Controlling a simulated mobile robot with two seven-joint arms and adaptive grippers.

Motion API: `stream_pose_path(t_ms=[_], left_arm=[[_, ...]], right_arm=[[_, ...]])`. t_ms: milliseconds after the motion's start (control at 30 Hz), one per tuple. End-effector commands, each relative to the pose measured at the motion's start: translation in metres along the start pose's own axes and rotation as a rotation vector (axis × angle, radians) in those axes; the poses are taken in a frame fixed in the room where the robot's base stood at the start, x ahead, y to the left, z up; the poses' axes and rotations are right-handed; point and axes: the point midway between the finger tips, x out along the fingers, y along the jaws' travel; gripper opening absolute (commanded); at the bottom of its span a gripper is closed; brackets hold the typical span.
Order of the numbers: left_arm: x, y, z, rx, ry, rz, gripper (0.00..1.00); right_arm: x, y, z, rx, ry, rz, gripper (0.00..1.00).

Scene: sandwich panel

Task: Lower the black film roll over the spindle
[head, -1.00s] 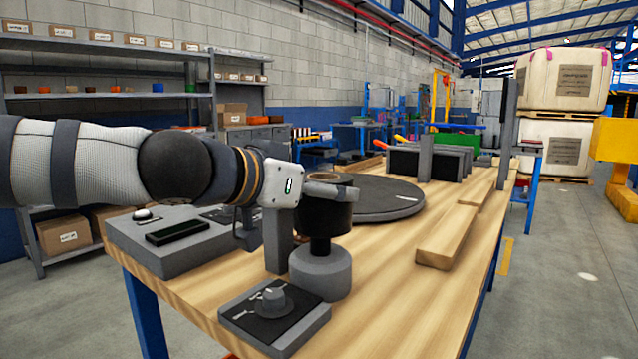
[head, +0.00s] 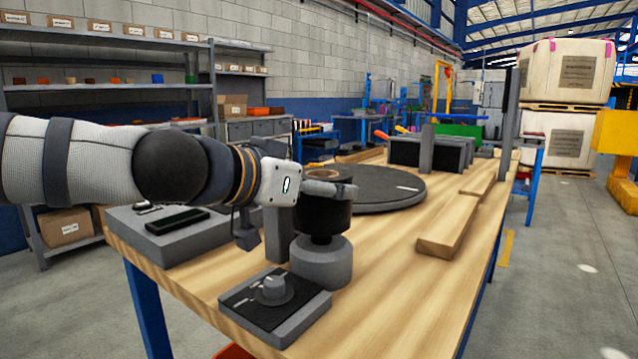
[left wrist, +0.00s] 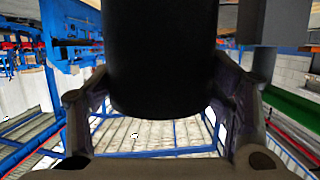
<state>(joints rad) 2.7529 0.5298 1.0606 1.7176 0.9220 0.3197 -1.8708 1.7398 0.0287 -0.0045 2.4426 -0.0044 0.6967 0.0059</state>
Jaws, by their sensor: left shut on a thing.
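The black film roll (head: 323,217) is upright, with a brown core at its top. My left gripper (head: 328,188) is shut on its upper part. In the left wrist view the roll (left wrist: 160,60) fills the space between the two fingers. The spindle's round grey base (head: 321,263) stands on the bench directly below the roll. A short dark neck (head: 321,239) shows between the roll's lower edge and the base, so the roll is around or just above the spindle. The roll hides the spindle's top. My right gripper is not in view.
A grey upright post (head: 277,235) stands close to the left of the spindle. A dark turntable (head: 385,190) lies behind it. A knob box (head: 275,305) sits in front and a grey console (head: 165,240) to the left. Wooden bars (head: 450,235) lie at right.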

Motion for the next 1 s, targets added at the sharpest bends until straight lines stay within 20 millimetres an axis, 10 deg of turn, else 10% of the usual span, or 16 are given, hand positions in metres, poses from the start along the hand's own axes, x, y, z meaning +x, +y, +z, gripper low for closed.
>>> stream_pose_path(t_ms=[133,500,1000], left_arm=[[0.0,0.0,-0.001,0.0,0.001,0.0,0.97],[0.0,0.001,-0.002,0.002,-0.002,0.001,0.97],[-0.022,-0.001,-0.074,-0.002,0.004,-0.001,0.97]], right_arm=[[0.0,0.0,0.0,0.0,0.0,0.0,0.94],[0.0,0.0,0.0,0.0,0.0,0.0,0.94],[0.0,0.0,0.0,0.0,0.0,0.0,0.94]])
